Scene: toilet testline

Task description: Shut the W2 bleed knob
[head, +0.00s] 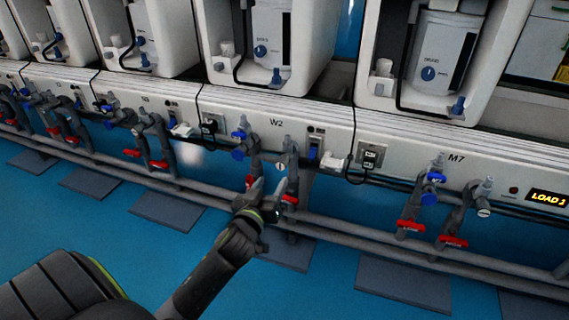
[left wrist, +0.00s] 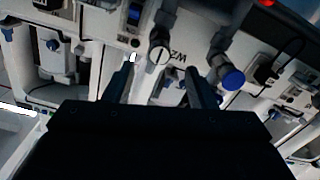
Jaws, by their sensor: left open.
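The W2 station (head: 276,122) is at the middle of the head view, with two upright grey pipe branches below its label. The left branch carries a round blue knob (head: 237,153), and the right one a round pale-faced knob (head: 281,166). I cannot tell by label which is the bleed knob. My left gripper (head: 268,188) is open just below and in front of the pale-faced knob. In the left wrist view, the pale-faced knob (left wrist: 159,55) with a dark line across it lies beyond and between the open fingers (left wrist: 162,82). The blue knob (left wrist: 233,79) is right of them. My right gripper is not in view.
Red lever handles (head: 289,199) sit on the W2 pipes close to my gripper. Long grey pipes (head: 340,235) run along the wall base. The blue floor in front has dark mats (head: 400,285).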

